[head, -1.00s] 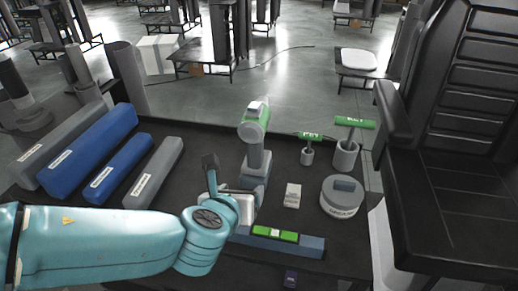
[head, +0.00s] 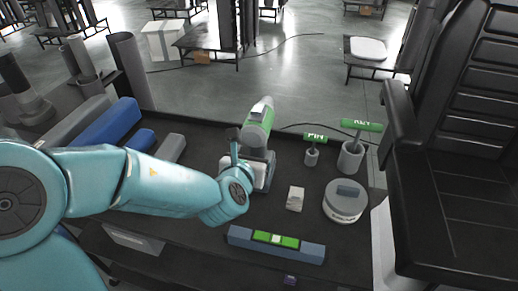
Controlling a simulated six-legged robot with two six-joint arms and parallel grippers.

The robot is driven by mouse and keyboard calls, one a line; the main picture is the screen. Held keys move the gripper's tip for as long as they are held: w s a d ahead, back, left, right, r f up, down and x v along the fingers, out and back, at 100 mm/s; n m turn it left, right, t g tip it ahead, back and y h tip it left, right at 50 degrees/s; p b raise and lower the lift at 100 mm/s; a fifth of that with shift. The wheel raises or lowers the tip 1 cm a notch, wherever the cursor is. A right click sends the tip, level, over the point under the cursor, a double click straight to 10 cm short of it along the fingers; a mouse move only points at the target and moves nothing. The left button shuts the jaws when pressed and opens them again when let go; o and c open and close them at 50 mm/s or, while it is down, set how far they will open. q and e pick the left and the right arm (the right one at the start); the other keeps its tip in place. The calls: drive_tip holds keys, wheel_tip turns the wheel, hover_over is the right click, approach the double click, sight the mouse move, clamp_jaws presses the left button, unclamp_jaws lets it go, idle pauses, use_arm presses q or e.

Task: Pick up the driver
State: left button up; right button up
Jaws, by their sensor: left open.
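The driver (head: 258,125) is a grey and green power tool standing on the dark bench, with a green body at the top, a grey grip below and a grey base. My left gripper (head: 240,160) is at the end of the teal arm, just left of the driver's grip. It is open, with one dark finger pointing up beside the grip. The wrist hides part of the jaws and of the driver's lower end, so I cannot tell whether they touch. My right gripper is not in view.
Green-handled PIN (head: 314,137) and KEY (head: 361,125) tools stand in grey holders at the right. A round grey container (head: 345,204), a small pale block (head: 295,199) and a blue-grey bar (head: 311,252) are nearby. A black seat (head: 460,200) borders the bench.

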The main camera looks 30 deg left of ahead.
use_arm(q)
drive_tip(key=x, duration=0.6)
drive_tip(key=shift+w+f+p, duration=0.2)
drive_tip(key=shift+w+p, duration=0.1)
drive_tip(key=shift+p, duration=0.05)
drive_tip(key=shift+s+r, duration=0.1)
drive_tip(key=shift+s, duration=0.1)
drive_tip(key=shift+w, duration=0.1)
clamp_jaws()
drive_tip(key=shift+r, duration=0.1)
